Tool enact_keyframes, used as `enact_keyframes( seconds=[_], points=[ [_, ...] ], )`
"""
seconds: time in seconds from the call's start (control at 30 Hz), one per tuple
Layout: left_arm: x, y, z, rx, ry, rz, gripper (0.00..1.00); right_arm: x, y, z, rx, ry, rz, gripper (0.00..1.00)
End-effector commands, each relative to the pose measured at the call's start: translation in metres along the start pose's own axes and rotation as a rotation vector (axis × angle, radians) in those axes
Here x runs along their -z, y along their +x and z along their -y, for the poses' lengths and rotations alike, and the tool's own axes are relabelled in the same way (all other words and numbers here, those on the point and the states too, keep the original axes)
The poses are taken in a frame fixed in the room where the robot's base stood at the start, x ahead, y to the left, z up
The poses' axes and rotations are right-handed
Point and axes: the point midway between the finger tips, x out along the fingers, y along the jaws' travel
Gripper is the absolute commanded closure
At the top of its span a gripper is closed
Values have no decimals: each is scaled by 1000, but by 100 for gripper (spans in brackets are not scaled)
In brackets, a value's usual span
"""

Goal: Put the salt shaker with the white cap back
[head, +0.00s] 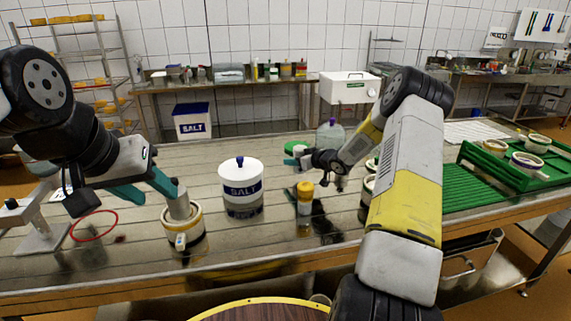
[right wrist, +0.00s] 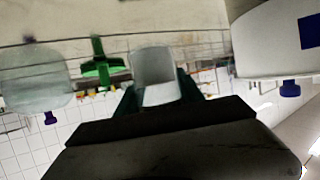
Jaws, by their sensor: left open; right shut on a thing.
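The salt shaker with the white cap (right wrist: 153,66) is between the teal fingers of my right gripper (right wrist: 157,90), which is shut on it. In the right wrist view, which is upside down, the shaker has a pale grey body and looks about upright. In the head view my right gripper (head: 322,160) is over the back middle of the table, and the shaker is mostly hidden there. A shaker with an orange-yellow cap (head: 305,189) stands on the table in front of it. My left gripper (head: 150,188) is open beside a pale grey cylinder (head: 179,207) at a cream-rimmed mould (head: 184,229).
A white SALT tub (head: 241,184) with a blue knob stands mid-table; it is close by in the right wrist view (right wrist: 275,40). A clear jar (head: 330,136) and a green item (head: 295,147) are behind. A green rack (head: 475,188) with moulds is at right. A red ring (head: 94,226) lies left.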

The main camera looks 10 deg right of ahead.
Motion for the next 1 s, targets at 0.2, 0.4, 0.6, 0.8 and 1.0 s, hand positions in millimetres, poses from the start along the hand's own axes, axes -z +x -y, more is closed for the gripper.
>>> enact_keyframes(
  seconds=[0.2, 0.4, 0.6, 0.8, 1.0],
  points=[
    [0, 0, 0, 0, 0, 0, 55, -28, 12, 0, 1, 1, 1, 99],
    [0, 0, 0, 0, 0, 0, 55, -30, 13, 0, 1, -1, 0, 99],
    [0, 0, 0, 0, 0, 0, 55, -32, 14, 0, 1, 0, 1, 50],
    [0, 0, 0, 0, 0, 0, 55, -32, 14, 0, 0, 0, 1, 34],
    [0, 0, 0, 0, 0, 0, 55, -31, 13, 0, 0, 0, 1, 34]
  ],
)
